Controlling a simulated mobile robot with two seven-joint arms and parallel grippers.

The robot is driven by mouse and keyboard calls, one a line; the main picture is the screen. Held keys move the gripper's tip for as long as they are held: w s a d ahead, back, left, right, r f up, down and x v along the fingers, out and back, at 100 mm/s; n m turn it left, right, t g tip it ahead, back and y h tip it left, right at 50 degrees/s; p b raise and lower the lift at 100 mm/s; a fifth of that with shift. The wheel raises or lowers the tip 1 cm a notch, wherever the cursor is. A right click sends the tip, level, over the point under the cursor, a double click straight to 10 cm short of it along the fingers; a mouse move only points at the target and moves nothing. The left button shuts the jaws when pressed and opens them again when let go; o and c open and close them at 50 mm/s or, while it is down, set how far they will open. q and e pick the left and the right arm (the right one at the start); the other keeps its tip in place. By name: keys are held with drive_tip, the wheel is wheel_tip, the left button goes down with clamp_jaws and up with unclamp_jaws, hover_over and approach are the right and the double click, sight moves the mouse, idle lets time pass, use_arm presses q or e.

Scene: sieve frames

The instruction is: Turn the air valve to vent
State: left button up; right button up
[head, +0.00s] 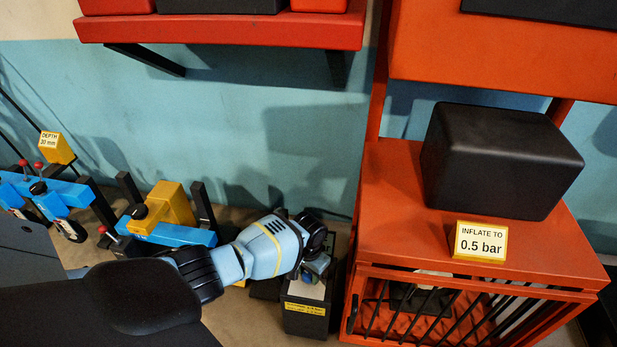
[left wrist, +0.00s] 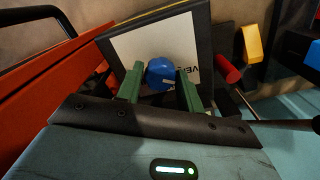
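The air valve is a dark box (head: 306,318) with a pale top face and a yellow label, on the floor left of the orange cabinet. In the left wrist view its white panel (left wrist: 130,49) carries black lettering, partly hidden, starting "VE". A round blue knob (left wrist: 160,74) sits on this panel. My left gripper (head: 316,268) is over the box in the head view. In the left wrist view the green fingers of my left gripper (left wrist: 160,80) stand either side of the knob. I cannot tell whether they press on it. My right gripper is out of view.
The orange cabinet (head: 385,215) with a barred front stands close on the right. It bears a black block (head: 500,160) and an "INFLATE TO 0.5 bar" sign (head: 481,241). Blue clamp frames (head: 170,234) with yellow blocks are at left. A red shelf (head: 220,30) hangs above.

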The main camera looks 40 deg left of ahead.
sight(309, 274)
use_arm(q)
drive_tip(key=o, duration=0.3)
drive_tip(key=shift+r, duration=0.1)
drive_tip(key=shift+r, duration=0.35)
wheel_tip(309, 274, up, 6)
drive_tip(key=p, duration=0.3)
drive_tip(key=shift+p, duration=0.35)
drive_tip(key=shift+r, duration=0.5)
